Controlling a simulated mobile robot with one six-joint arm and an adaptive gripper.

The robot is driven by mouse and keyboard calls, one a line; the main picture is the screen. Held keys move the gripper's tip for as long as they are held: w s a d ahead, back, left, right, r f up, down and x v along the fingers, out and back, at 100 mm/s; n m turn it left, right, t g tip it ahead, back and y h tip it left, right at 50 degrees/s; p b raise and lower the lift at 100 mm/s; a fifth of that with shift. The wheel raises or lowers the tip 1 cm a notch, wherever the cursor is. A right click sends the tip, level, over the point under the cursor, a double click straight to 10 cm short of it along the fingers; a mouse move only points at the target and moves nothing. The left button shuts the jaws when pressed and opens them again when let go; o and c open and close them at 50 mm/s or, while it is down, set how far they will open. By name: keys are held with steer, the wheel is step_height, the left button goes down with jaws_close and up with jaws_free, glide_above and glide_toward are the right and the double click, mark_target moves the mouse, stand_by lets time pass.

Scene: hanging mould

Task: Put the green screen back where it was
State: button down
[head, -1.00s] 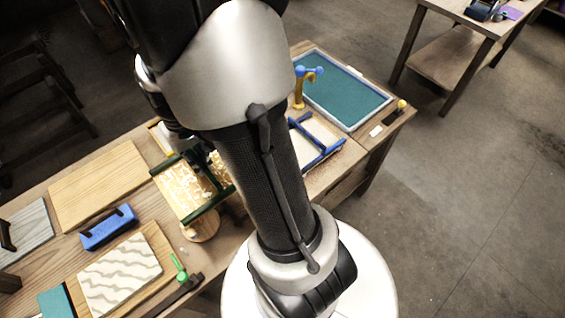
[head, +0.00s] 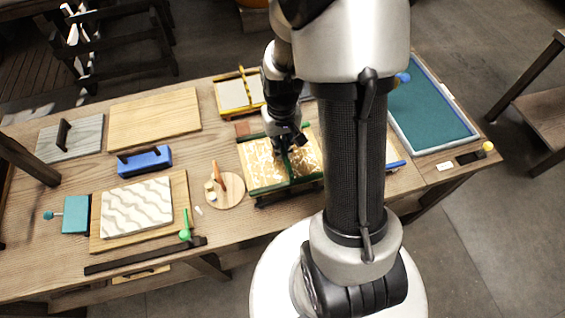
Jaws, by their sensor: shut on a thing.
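The green screen (head: 262,185) has dark green rails along its near and far edges and a tan, pale-blotched middle. It is on or just above the bench at the centre of the head view; I cannot tell whether it touches the wood. My gripper (head: 290,150) is over its middle, shut on it at a dark green bar. My wrist hides part of the far rail, and the exact finger contact is hard to see.
A yellow-framed screen (head: 234,95) lies behind the green one. A round wooden board (head: 226,191) with small tools is to its left. A blue-framed screen (head: 396,165) is mostly hidden by my arm. A teal tray (head: 430,115) is at right. Left: blue block (head: 145,162), bare board (head: 155,118).

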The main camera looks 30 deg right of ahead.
steer(key=shift+f+b, duration=1)
steer(key=shift+f, duration=2.5)
steer(key=shift+f, duration=0.3)
steer(key=c, duration=1.7)
jaws_free()
steer(key=shift+r, duration=0.15)
